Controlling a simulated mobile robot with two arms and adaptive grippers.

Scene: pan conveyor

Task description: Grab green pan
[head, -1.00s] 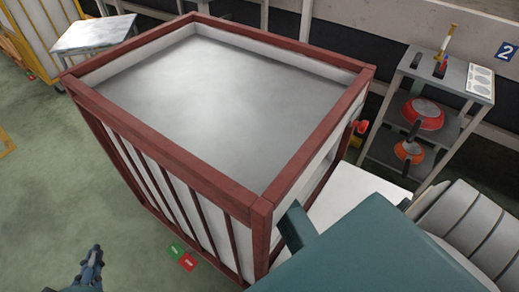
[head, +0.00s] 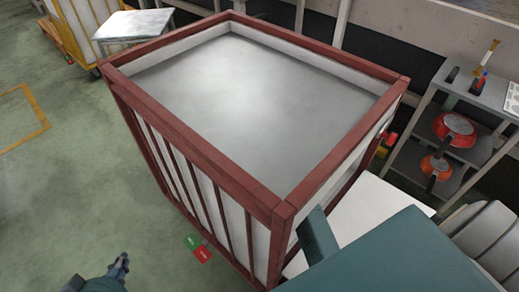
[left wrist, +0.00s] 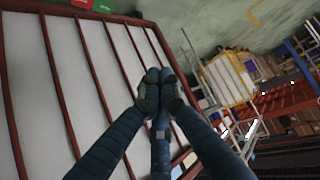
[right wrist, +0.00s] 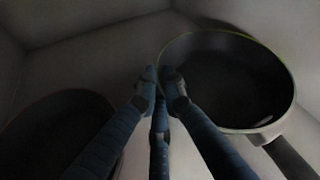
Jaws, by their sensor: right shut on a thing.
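A dark pan (right wrist: 232,78) with a thin yellow-green rim and a light bracket at its handle is at the right of the right wrist view. I take it as the green pan; its outside is hidden. My right gripper (right wrist: 160,78) is shut on the pan's left rim. In the head view my right gripper is hidden. My left gripper (head: 122,264) hangs low at the bottom left, off the crate's front left side. In the left wrist view (left wrist: 157,80) its fingertips are together, with nothing seen between them.
A second dark pan (right wrist: 60,130) lies at the left of the right wrist view, in a dim pale-walled space. A large red-framed crate (head: 185,150) fills the middle. A shelf (head: 462,88) with red pans (head: 455,130) stands at right. Floor at left is open.

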